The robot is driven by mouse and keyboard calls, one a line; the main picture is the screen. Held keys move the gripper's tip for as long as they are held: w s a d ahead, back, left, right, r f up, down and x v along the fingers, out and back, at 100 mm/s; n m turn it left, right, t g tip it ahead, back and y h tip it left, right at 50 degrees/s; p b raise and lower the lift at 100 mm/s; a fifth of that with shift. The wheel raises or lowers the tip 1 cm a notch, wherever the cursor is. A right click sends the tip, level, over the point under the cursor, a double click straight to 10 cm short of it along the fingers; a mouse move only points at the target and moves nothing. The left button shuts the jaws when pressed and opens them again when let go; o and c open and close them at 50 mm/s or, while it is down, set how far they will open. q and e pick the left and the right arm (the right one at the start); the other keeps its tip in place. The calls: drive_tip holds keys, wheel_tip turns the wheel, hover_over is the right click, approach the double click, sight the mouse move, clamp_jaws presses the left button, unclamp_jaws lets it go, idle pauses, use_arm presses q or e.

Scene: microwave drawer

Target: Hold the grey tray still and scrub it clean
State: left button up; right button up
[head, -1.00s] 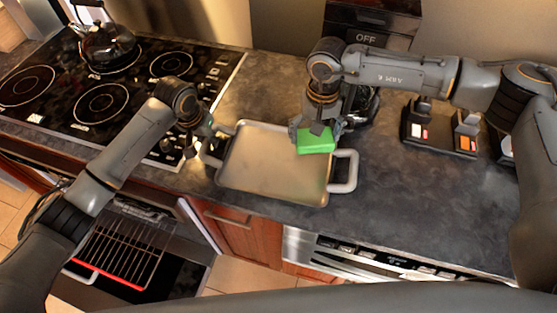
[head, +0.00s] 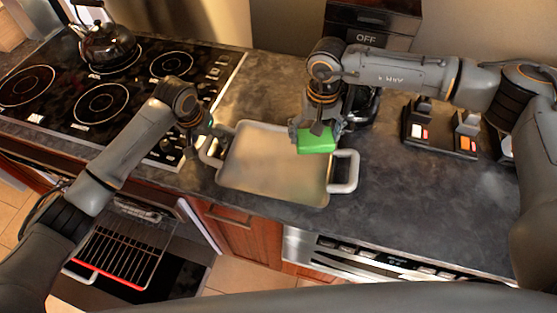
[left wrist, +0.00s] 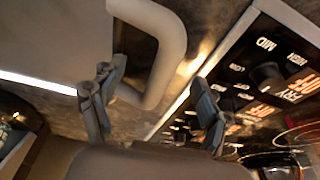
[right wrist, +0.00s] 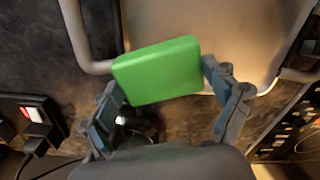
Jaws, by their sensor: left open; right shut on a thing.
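The grey tray (head: 262,165) lies flat on the dark counter, with a light handle at each short end. My left gripper (head: 205,139) is at the tray's left handle (left wrist: 160,45). In the left wrist view its fingers (left wrist: 155,100) are apart, with the handle's lower end between or just above them; I cannot tell if they touch it. My right gripper (head: 318,122) is shut on a green sponge (head: 316,145), also clear in the right wrist view (right wrist: 158,70). The sponge is over the tray's right part, near the right handle (head: 345,171). Contact with the tray surface is unclear.
A black cooktop (head: 105,95) with a kettle (head: 108,45) lies left of the tray. A dark stand with small boxes (head: 440,130) is at the right. Below the counter, an oven with a rack (head: 125,245) stands open.

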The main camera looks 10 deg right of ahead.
use_arm(q)
drive_tip(key=shift+r, duration=0.1)
use_arm(e)
drive_tip(key=shift+r, duration=0.1)
use_arm(q)
drive_tip(key=shift+p+v, duration=2.35)
drive_tip(key=shift+p, duration=0.95)
use_arm(e)
drive_tip(key=shift+r, duration=3.2)
use_arm(q)
drive_tip(key=shift+p+v, duration=1.1)
drive_tip(key=shift+p, duration=0.1)
use_arm(e)
drive_tip(key=shift+r, duration=1.2)
use_arm(q)
drive_tip(key=o, duration=0.5)
drive_tip(key=v, duration=1.2)
drive_tip(key=shift+s, duration=0.1)
